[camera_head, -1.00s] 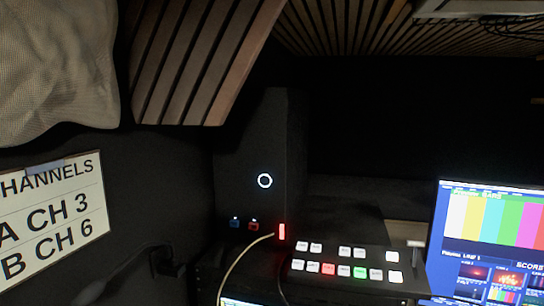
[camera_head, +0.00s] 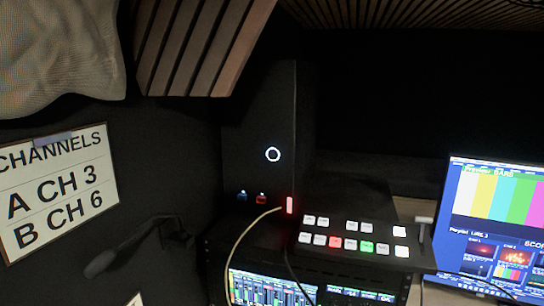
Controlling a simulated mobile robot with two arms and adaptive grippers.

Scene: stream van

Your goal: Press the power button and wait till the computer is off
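The computer (camera_head: 258,110) is a tall black tower standing in the middle of the view, against the dark wall. Its power button (camera_head: 273,154) is a glowing white ring on the front face. Below the ring are a small blue port and a small red port (camera_head: 261,198). A red-lit stick (camera_head: 290,205) shows at the lower right of the tower's front. Neither of my grippers is in view.
A switcher panel (camera_head: 355,238) with lit buttons stands right of the tower, above a rack screen (camera_head: 270,288). A cable runs down in front. A monitor (camera_head: 495,230) is at right. A channels sign (camera_head: 60,190) and a dark microphone-like arm (camera_head: 135,245) are at left.

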